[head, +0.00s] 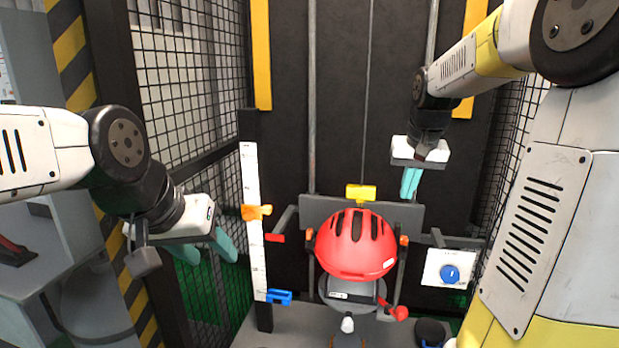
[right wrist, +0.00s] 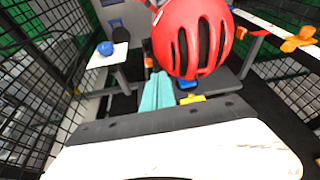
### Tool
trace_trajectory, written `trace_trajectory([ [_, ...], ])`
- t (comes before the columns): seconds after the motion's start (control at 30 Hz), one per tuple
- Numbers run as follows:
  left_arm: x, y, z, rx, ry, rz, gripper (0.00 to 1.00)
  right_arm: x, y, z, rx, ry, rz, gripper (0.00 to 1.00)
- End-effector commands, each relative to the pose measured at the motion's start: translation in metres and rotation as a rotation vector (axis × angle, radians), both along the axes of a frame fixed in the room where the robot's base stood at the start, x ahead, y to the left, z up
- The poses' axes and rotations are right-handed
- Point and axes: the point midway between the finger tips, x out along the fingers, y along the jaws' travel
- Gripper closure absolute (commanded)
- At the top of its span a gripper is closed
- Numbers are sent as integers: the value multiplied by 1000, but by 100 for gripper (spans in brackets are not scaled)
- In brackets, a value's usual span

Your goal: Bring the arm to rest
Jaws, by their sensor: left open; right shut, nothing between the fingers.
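My left gripper (head: 210,248) hangs at the left of the head view, in front of the mesh fence. Its teal fingers are apart, with nothing between them. My right gripper (head: 410,184) is up at the right of the head view, above and behind the red helmet (head: 356,245). Its teal fingers are together and empty; they also show in the right wrist view (right wrist: 157,92). The helmet sits on the drop carriage and is apart from both grippers.
A white scale (head: 252,220) with an orange slider (head: 256,212) and a blue clip (head: 279,297) stands left of the helmet. A yellow block (head: 361,192) is behind it. A white panel with a blue knob (head: 450,274) is at right. Mesh fences (head: 190,90) close both sides.

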Motion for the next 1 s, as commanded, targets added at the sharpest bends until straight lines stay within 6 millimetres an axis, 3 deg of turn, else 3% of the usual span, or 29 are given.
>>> trace_trajectory([
  [0.1, 0, 0, 0, 0, 0, 0, 50, -49, 31, 15, 28, -53, 59, 100],
  [0.23, 0, 0, 0, 0, 0, 0, 50, -100, 60, 18, 55, -104, 121, 100],
  [0.4, 0, 0, 0, 0, 0, 0, 50, -162, 91, 9, 81, -164, 194, 100],
  [0.5, 0, 0, 0, 0, 0, 0, 50, -187, 103, 0, 89, -190, 228, 100],
  [0.7, 0, 0, 0, 0, 0, 0, 50, -212, 113, -11, 97, -215, 257, 100],
  [1.0, 0, 0, 0, 0, 0, 0, 50, -214, 114, -13, 98, -216, 260, 100],
])
